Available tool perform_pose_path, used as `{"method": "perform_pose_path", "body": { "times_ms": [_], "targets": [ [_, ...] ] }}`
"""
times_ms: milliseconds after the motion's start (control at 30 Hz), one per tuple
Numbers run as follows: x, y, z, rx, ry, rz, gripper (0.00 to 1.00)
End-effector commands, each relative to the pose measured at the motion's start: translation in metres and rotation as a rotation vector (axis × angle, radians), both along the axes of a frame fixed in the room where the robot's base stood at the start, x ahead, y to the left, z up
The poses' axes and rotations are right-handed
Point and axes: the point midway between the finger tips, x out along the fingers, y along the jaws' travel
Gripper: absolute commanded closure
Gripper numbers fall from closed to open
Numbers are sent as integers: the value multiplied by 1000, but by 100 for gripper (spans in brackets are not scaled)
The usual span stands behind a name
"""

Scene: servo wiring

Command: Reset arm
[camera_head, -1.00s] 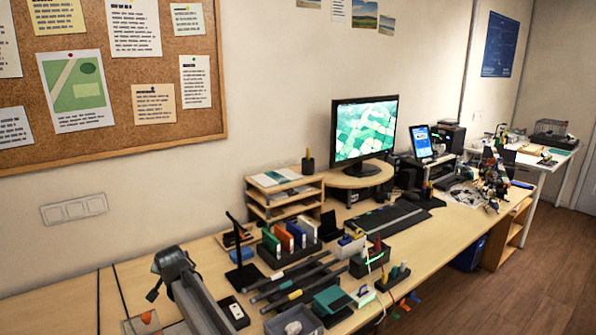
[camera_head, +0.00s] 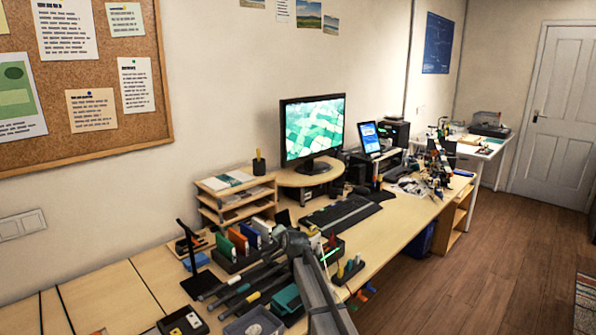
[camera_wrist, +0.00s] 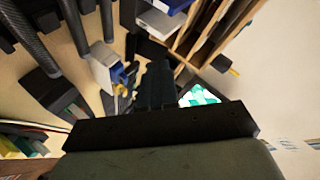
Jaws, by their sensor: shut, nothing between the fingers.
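My gripper (camera_wrist: 155,75) shows in the wrist view as two dark fingers close together, with nothing seen between them. In the head view my grey arm (camera_head: 318,290) rises from the bottom edge and bends above the desk items. My fingertips cannot be made out there. Below and around the fingers, the wrist view shows the wooden desk, dark rods (camera_wrist: 72,25) and a small white and blue box (camera_wrist: 103,68). The fingers look apart from these things.
The wooden shelf organizer (camera_head: 235,202) and the monitor (camera_head: 312,130) stand behind the arm. Dark rods (camera_head: 240,285), upright coloured folders (camera_head: 238,240), a black stand (camera_head: 190,245) and a grey tray (camera_head: 254,324) crowd the desk. The desk's left part (camera_head: 110,295) is mostly clear.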

Motion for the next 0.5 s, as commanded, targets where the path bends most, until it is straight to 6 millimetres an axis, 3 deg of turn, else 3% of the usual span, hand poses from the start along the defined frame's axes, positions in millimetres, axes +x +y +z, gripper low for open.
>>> {"method": "perform_pose_path", "body": {
  "times_ms": [33, 267, 500],
  "targets": [
    [6, -33, -1, 13, -9, -37, 100],
    [22, -159, -7, 62, -42, -184, 100],
    [17, -290, -32, 85, -40, -331, 100]
  ]
}}
